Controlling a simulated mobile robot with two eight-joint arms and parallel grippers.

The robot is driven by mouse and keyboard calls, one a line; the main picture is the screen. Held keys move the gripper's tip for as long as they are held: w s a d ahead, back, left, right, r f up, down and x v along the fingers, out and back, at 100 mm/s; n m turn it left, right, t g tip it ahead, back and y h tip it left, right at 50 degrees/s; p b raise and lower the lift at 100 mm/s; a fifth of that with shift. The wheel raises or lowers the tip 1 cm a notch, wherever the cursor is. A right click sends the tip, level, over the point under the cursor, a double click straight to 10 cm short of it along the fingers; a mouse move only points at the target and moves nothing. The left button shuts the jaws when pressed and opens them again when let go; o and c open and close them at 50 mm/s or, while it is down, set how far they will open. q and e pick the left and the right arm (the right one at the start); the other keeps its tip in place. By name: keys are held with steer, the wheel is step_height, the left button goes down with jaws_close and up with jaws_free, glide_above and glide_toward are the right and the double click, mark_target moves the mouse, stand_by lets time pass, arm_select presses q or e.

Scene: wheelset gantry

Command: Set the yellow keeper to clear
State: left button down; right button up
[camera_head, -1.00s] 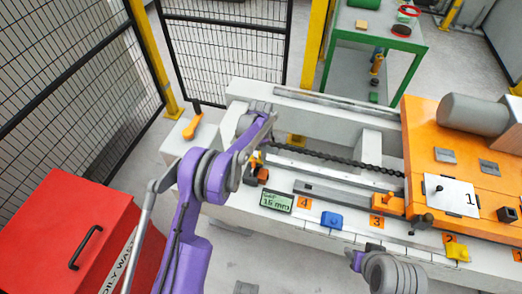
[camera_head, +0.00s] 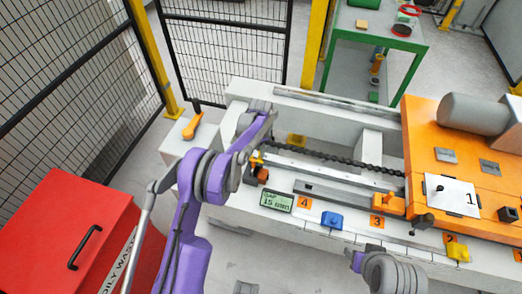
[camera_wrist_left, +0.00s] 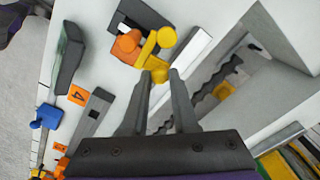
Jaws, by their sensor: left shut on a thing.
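The yellow keeper (camera_wrist_left: 149,52) is an arm with a round knob at one end, beside an orange block (camera_wrist_left: 127,43) on a dark plate. In the left wrist view, my left gripper (camera_wrist_left: 159,76) is shut on the keeper's lower end, which sits between the fingertips. In the head view the keeper (camera_head: 257,158) is a small yellow patch, mostly hidden by my left gripper (camera_head: 262,148). A green display (camera_head: 277,201) stands just in front and reads about 15 mm. It shows edge-on in the left wrist view.
A blue part (camera_head: 332,221) and a yellow part (camera_head: 458,251) sit along the bench front by numbered labels. A chain (camera_head: 320,155) runs behind the keeper. An orange housing (camera_head: 455,130) stands right, a red waste bin (camera_head: 75,230) left.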

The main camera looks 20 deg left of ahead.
arm_select(q)
steer(key=w+a+n+b, duration=0.2)
steer(key=a+n+b, duration=0.3)
steer(key=n, duration=1.4)
steer(key=shift+w+a+b, duration=0.15)
steer(key=shift+a+b, duration=0.2)
steer(key=shift+a, duration=0.15)
steer(key=c, duration=0.7)
jaws_free()
steer(key=shift+r, duration=0.15)
step_height(320, 180, up, 11)
steer(key=shift+f+p, duration=0.2)
steer(key=shift+p, duration=0.5)
